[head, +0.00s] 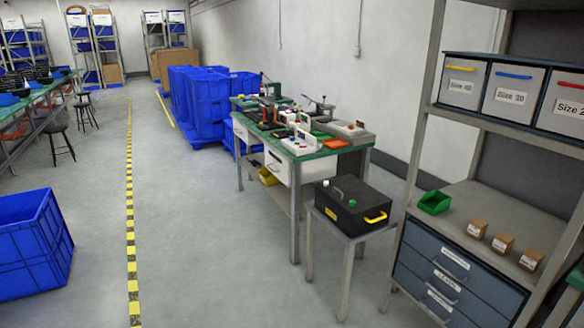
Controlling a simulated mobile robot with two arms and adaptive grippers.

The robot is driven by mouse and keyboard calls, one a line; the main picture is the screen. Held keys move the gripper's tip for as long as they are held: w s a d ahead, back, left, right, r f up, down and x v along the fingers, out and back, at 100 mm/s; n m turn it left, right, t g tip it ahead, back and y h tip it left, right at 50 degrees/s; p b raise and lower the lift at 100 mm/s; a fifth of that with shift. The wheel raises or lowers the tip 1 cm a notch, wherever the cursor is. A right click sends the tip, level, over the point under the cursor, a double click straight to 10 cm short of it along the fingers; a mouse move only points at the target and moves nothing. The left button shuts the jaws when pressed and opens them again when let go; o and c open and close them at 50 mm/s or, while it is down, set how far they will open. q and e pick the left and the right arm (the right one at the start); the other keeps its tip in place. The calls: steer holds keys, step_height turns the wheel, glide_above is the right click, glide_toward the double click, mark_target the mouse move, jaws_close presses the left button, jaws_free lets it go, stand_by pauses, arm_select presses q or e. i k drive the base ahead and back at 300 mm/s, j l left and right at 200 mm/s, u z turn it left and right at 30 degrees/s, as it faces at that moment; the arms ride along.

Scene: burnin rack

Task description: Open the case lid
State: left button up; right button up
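In the head view a black case (362,201) sits on a small grey stand (313,209) right of the middle. Its lid looks shut. The case has a yellow handle (376,217) on its right side, a yellow label on its front, a grey bar on top and small green and white round parts on the lid. Neither of my grippers shows in this view.
A green-topped workbench (312,153) with tools stands behind the case. A grey shelf rack (470,190) with drawers and labelled bins stands close on the right. A blue crate (30,243) is on the floor at left. The floor in front of the stand is clear.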

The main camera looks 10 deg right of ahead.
mark_target(341, 190)
steer(key=i+z, duration=0.2)
steer(key=i, duration=0.3)
steer(key=i+z, duration=0.25)
steer(key=i, duration=0.25)
steer(key=i+j+z, duration=0.2)
steer(key=i, duration=0.25)
steer(key=i+j+z, duration=0.25)
steer(key=i, duration=0.2)
